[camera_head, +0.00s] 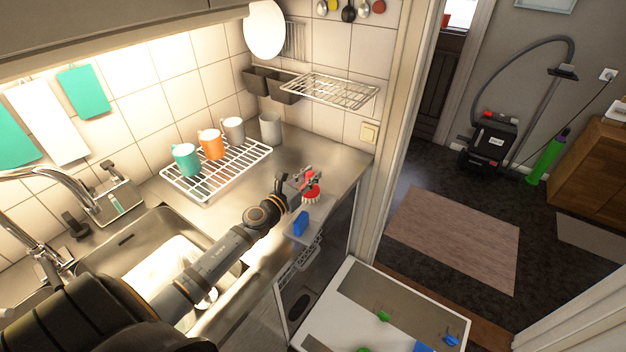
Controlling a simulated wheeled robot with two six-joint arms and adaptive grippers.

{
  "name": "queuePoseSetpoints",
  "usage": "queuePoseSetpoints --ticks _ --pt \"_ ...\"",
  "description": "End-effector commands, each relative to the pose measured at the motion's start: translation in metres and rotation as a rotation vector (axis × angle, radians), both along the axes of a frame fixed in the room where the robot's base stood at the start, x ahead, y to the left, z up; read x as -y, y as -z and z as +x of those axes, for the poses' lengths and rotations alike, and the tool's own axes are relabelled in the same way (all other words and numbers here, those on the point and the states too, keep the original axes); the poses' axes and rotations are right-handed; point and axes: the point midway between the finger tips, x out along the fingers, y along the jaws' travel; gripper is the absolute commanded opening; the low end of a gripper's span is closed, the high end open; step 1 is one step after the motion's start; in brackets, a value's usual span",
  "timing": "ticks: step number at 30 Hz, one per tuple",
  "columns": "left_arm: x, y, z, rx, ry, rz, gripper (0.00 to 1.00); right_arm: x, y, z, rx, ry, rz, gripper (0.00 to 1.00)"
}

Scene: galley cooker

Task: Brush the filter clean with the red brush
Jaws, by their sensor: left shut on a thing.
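The red brush (312,195) is at the right end of the counter, with a red body and a pale lower edge. My left gripper (307,181) is shut on it from above, and its fingers hide part of it. Just below and in front of the brush is a flat grey piece (318,213) at the counter's front edge. It may be the filter, but I cannot tell for sure. Whether the brush touches it is unclear. A small blue block (300,223) stands at its near end. My right gripper is not in view.
A white rack (216,172) holds a teal mug (187,160), an orange mug (210,145) and a pale mug. A grey cup (271,128) stands behind. The sink (125,240) lies left. An open white door (345,320) is below the counter front.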

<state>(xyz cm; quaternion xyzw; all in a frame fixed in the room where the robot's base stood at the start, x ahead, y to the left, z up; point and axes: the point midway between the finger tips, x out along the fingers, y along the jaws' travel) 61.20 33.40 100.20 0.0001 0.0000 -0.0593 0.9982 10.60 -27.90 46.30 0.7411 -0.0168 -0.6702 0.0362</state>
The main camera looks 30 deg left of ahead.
Motion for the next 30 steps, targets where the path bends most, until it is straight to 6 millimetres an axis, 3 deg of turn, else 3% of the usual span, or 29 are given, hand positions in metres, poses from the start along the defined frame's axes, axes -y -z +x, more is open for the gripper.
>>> queuePoseSetpoints --ticks 15,30 --pt "0.024 -0.001 -0.002 -0.002 0.000 -0.001 0.00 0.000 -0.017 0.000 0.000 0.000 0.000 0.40" --pt "0.000 0.000 0.000 -0.001 0.000 0.000 0.00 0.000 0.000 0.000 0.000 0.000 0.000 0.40"
